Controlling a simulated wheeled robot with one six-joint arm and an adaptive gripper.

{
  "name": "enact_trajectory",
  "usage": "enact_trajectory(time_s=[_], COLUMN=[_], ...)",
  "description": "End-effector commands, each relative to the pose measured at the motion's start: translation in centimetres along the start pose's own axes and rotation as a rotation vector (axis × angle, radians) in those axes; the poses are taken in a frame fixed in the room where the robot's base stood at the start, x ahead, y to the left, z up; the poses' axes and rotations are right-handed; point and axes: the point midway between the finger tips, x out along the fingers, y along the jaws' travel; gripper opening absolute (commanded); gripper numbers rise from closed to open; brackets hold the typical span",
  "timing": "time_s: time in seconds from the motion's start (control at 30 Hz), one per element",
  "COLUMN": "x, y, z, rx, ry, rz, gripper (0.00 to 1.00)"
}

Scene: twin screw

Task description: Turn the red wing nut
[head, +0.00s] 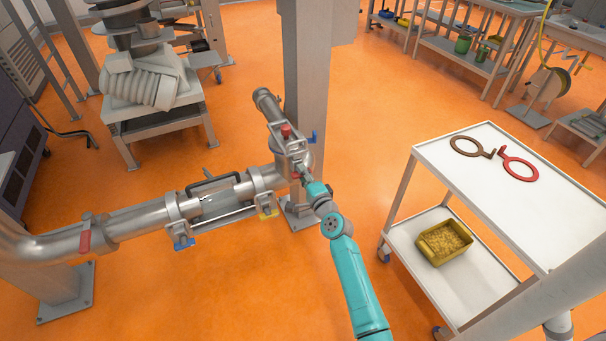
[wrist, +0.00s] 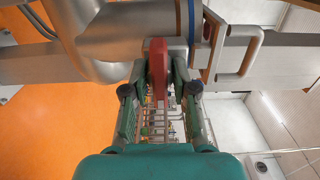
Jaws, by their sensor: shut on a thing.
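The red wing nut (wrist: 158,62) stands upright between my fingers in the wrist view, just below a grey metal pipe fitting (wrist: 120,35). My gripper (wrist: 159,75) is shut on it, with one finger on each side. In the head view, my gripper (head: 304,180) is at the lower end of the metal clamp fitting, beside the grey column. Only a small red bit of the nut (head: 297,175) shows there; my gripper hides most of it.
A red knob (head: 286,131) and a blue wing nut (head: 313,137) sit higher on the fitting. A white cart (head: 540,215) stands right; orange floor lies between.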

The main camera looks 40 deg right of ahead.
Motion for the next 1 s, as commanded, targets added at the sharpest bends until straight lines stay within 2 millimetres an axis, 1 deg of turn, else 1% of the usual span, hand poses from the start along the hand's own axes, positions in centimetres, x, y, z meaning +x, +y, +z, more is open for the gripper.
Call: enact_trajectory(time_s=[0.43,0.47,0.5,0.83,0.93,1.0], x=[0.0,0.0,0.0,-0.1,-0.7,-1.5], y=[0.1,0.1,0.1,0.1,0.1,0.1], z=[-0.1,-0.1,-0.1,0.0,-0.1,-0.1], rx=[0.013,0.013,0.013,0.012,0.012,0.012], ry=[0.002,0.002,0.002,0.001,0.001,0.002], rz=[0.001,0.001,0.001,0.001,0.001,0.001], gripper=[0.0,0.29,0.39,0.4,0.4,0.4])
